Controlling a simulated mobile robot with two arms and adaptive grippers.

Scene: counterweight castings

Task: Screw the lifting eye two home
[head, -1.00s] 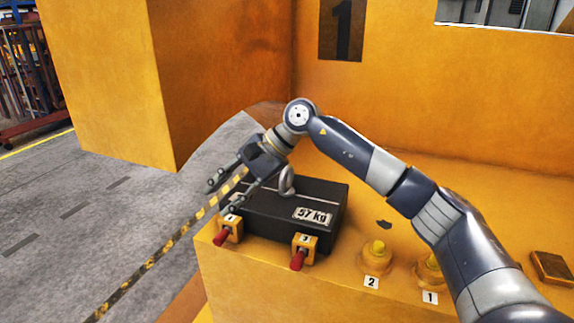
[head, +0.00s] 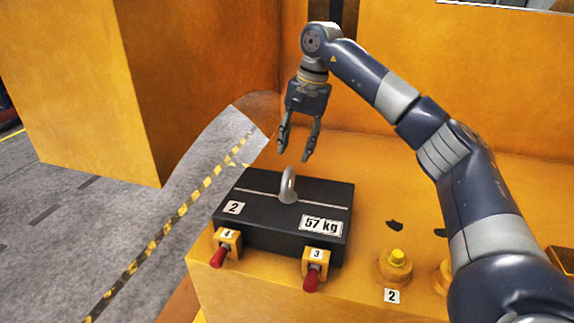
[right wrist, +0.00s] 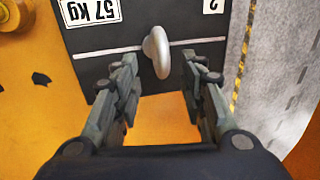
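The lifting eye (head: 288,184) is a grey ring standing upright on top of the black casting (head: 320,192), which is labelled 2 and 57 kg. In the right wrist view the eye (right wrist: 157,52) shows just beyond and between the fingertips. My right gripper (head: 296,156) points down above and slightly behind the eye, with its fingers apart and empty. In the right wrist view the gripper (right wrist: 164,78) is also open, with nothing between the fingers. Whether the eye's shank is fully seated cannot be seen. My left gripper is not in view.
Red-handled clamps labelled 4 (head: 227,243) and 3 (head: 316,265) stand at the casting's front edge. A yellow post labelled 2 (head: 396,262) stands to the right. A yellow wall (head: 400,95) rises behind; open floor (head: 60,225) lies left.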

